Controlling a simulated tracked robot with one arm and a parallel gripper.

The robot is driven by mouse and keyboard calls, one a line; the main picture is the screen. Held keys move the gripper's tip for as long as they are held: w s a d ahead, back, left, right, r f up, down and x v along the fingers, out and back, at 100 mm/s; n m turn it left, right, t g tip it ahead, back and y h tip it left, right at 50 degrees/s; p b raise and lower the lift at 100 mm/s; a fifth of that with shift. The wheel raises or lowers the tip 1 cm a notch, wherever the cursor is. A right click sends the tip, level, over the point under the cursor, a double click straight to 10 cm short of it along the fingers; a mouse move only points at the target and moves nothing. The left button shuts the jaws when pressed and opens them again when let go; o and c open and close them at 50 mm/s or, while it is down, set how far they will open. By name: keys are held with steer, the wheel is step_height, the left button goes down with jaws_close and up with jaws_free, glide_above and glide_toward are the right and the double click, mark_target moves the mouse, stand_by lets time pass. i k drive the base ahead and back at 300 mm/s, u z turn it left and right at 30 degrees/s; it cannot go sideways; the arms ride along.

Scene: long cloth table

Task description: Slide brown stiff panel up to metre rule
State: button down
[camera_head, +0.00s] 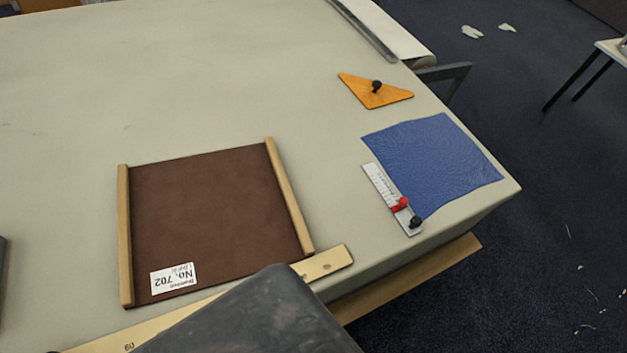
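The brown stiff panel (215,215) lies flat on the table, with a pale wooden strip along its left and right sides and a white label, "No. 702", at its near left corner. The metre rule (325,262) is a pale wooden strip running slantwise along the table's near edge. The panel's near right corner is at or almost at the rule; a narrow wedge of cloth shows between them at the left. My gripper (250,318) shows only as a dark grey block at the bottom, covering the middle of the rule. Its fingertips cannot be made out.
Right of the panel lie a blue sheet (435,165), a small white scale with red and black knobs (385,190), and an orange triangle with a black knob (365,92). The cloth table (200,80) is bare beyond the panel. Its edge drops off at the right.

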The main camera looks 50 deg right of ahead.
mark_target(186, 225)
steer(key=u, duration=2)
steer(key=k, duration=1.3)
steer(key=z, duration=1.6)
steer(key=i, duration=1)
steer(key=z, duration=0.05)
